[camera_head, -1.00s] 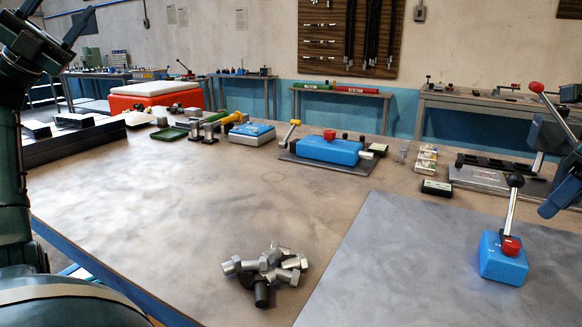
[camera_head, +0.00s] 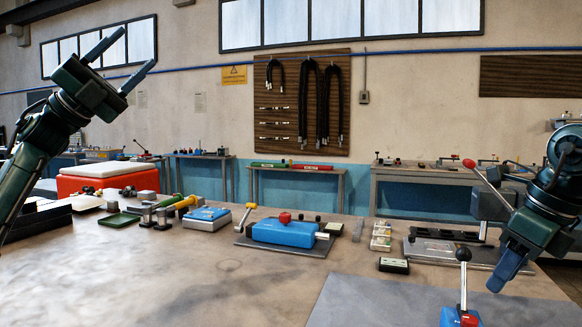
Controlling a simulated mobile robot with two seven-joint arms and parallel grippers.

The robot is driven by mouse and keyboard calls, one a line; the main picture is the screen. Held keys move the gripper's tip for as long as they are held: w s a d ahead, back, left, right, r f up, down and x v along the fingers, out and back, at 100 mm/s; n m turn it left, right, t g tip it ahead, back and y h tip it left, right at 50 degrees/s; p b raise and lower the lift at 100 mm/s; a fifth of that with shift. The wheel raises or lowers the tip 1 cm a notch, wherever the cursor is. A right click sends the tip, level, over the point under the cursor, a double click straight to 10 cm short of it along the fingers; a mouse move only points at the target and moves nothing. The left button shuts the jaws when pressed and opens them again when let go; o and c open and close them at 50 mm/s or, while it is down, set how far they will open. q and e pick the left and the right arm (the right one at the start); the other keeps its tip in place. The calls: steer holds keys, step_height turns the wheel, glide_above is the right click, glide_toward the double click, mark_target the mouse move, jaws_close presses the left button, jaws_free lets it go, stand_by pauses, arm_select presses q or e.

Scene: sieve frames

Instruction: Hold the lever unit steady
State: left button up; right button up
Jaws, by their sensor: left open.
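The lever unit, a blue block (camera_head: 447,317) with a red collar and an upright metal lever (camera_head: 463,285) ending in a black knob, stands at the bottom right. Its lower part is cut off by the picture's edge. My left gripper (camera_head: 137,49) is raised at the upper left, its two fingers spread and empty, far from the unit. My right gripper (camera_head: 500,275) points downward at the right, beside the lever and apart from it. Its fingers overlap in this view, so I cannot tell their opening.
A blue box with a red knob (camera_head: 290,234) sits on a dark plate mid-table. A red-knobbed lever (camera_head: 484,180) rises beside my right gripper. The table's left front (camera_head: 180,285) is clear.

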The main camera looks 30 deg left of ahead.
arm_select(q)
steer(key=w+d+f+n+t+y, duration=0.1)
steer(key=w+d+f+y, duration=0.15)
steer(key=w, duration=0.25)
steer(key=w+d+f+y, duration=0.1)
steer(key=w+d+f, duration=0.25)
steer(key=w, duration=0.25)
steer(key=m+g+y, duration=0.3)
steer(key=m+g, duration=0.4)
steer(key=m, duration=0.4)
glide_toward(458, 255)
steer(key=x, duration=1.1)
steer(key=shift+w+d, duration=0.2)
steer(key=shift+w, duration=0.05)
jaws_close()
